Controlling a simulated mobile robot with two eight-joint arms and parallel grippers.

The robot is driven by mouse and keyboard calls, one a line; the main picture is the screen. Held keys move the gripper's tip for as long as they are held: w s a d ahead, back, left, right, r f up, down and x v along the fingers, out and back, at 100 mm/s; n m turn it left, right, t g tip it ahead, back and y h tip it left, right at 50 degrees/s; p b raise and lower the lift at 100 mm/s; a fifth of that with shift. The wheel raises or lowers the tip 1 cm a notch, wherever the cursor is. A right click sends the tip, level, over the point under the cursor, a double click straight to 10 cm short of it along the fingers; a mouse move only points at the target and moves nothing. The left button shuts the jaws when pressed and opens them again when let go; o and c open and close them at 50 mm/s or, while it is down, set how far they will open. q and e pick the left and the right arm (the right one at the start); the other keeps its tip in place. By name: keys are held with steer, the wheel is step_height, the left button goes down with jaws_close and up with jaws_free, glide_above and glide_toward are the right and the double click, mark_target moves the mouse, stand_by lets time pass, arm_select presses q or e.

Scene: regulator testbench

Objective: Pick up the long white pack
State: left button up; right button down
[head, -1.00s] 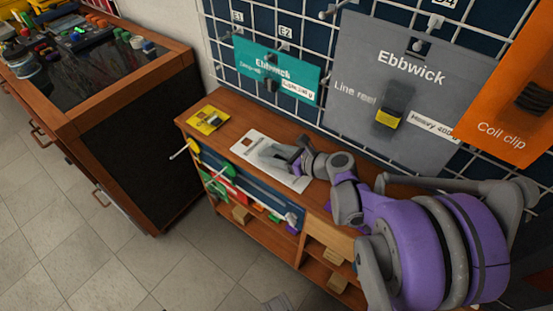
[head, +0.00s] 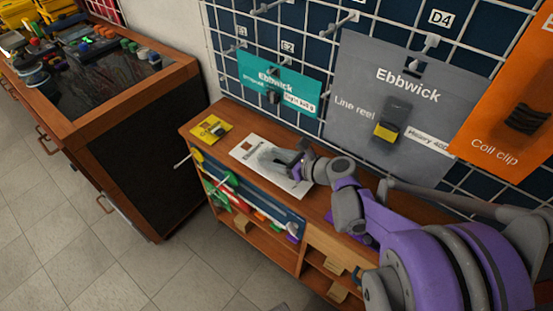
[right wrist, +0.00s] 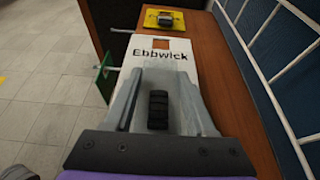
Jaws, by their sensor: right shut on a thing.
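The long white pack (head: 251,150) lies on the wooden shelf top, printed "Ebbwick", with a square hole near its far end. It also shows in the right wrist view (right wrist: 178,60), with a black ribbed item (right wrist: 158,108) on its face. My right gripper (head: 290,158) is over the near part of the pack, and its fingers (right wrist: 158,95) stand on either side of the black item, shut on the pack. The fingers hide part of the pack's face. My left gripper is not in view.
A yellow pack (head: 211,129) lies on the shelf top beyond the white one. Teal (head: 257,83), grey (head: 362,75) and orange (head: 520,80) packs hang on the wire grid wall behind. A dark-topped workbench (head: 110,85) stands at left, across a floor gap.

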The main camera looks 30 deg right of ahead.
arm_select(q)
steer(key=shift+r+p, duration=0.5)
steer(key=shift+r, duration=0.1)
arm_select(e)
steer(key=s+a, duration=0.3)
steer(key=a, duration=0.5)
steer(key=s+a, duration=0.3)
steer(key=a, duration=0.5)
steer(key=shift+s, duration=0.3)
steer(key=shift+d, duration=0.1)
